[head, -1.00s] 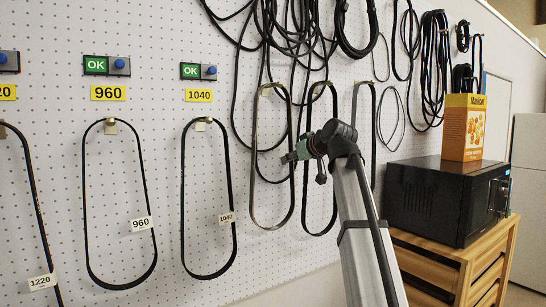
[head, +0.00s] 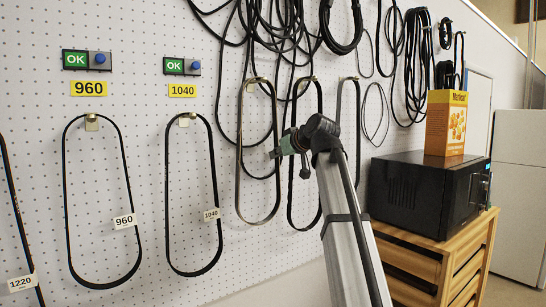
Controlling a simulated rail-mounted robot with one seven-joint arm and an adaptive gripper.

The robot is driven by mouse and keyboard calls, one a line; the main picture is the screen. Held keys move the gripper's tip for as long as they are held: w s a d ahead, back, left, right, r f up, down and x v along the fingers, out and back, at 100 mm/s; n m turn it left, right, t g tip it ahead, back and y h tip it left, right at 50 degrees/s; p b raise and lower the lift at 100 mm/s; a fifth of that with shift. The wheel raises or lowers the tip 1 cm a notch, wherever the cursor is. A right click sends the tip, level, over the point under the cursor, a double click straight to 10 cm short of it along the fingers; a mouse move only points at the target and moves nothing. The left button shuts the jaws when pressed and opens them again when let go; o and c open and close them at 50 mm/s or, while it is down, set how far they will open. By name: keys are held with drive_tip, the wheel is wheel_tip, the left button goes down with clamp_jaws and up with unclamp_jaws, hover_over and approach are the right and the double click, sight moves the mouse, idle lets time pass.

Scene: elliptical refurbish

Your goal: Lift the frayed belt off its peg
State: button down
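Three unlabelled belt loops hang on pegs right of the labelled ones. The left one (head: 239,172) looks greyish-brown and worn along its edge; it may be the frayed belt, but I cannot confirm fraying at this size. It hangs from a peg (head: 258,80). The middle belt (head: 319,105) is black and partly behind my arm. The third (head: 339,100) is mostly hidden by my arm. My gripper (head: 275,153) appears in front of the left belt's right side, pointing left. Its fingers are too small to read, and I cannot tell whether it touches the belt.
Belts tagged 960 (head: 66,190) and 1040 (head: 168,190) hang left under green OK boxes. Tangled black cables (head: 275,35) hang above. A black microwave (head: 405,195) with a yellow box (head: 446,122) on it stands on a wooden cabinet (head: 400,255) at right.

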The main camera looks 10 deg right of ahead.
drive_tip(key=shift+r, duration=0.2)
wheel_tip(320, 180, up, 7)
drive_tip(key=b, duration=0.3)
drive_tip(key=shift+d+f, duration=0.1)
drive_tip(key=s+d+p, duration=0.3)
drive_tip(key=s+d, duration=0.1)
drive_tip(key=s, duration=0.5)
drive_tip(key=s+d+p, duration=0.3)
drive_tip(key=s+d, duration=0.1)
drive_tip(key=s, duration=0.5)
drive_tip(key=shift+d+f, duration=0.25)
drive_tip(key=shift+d, duration=0.05)
drive_tip(key=shift+w, duration=0.1)
